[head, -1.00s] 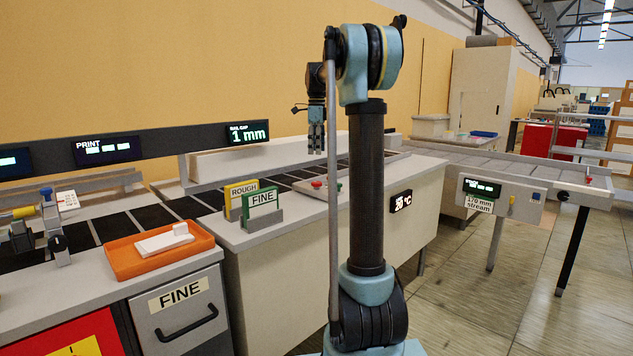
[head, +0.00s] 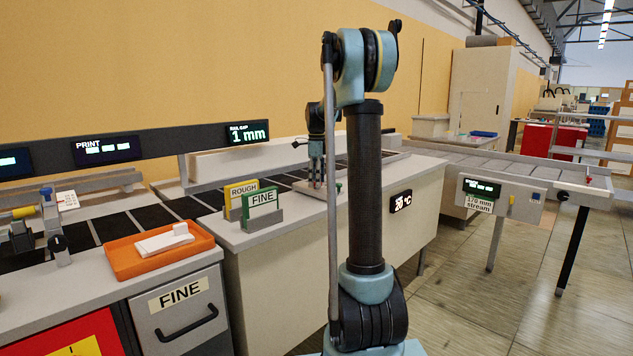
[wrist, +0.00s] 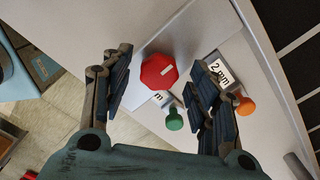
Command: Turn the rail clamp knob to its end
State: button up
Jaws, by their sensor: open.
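My gripper (wrist: 162,76) is open, with one finger to each side of the knob. I cannot tell whether either finger touches it. In the head view my gripper (head: 316,184) points down at the counter and hides the knob. The rail gap display (head: 248,133) reads 1 mm.
ROUGH and FINE signs (head: 262,205) stand to the left on the counter. An orange tray (head: 130,263) lies further left.

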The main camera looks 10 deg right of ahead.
jog(key=c, duration=1.1)
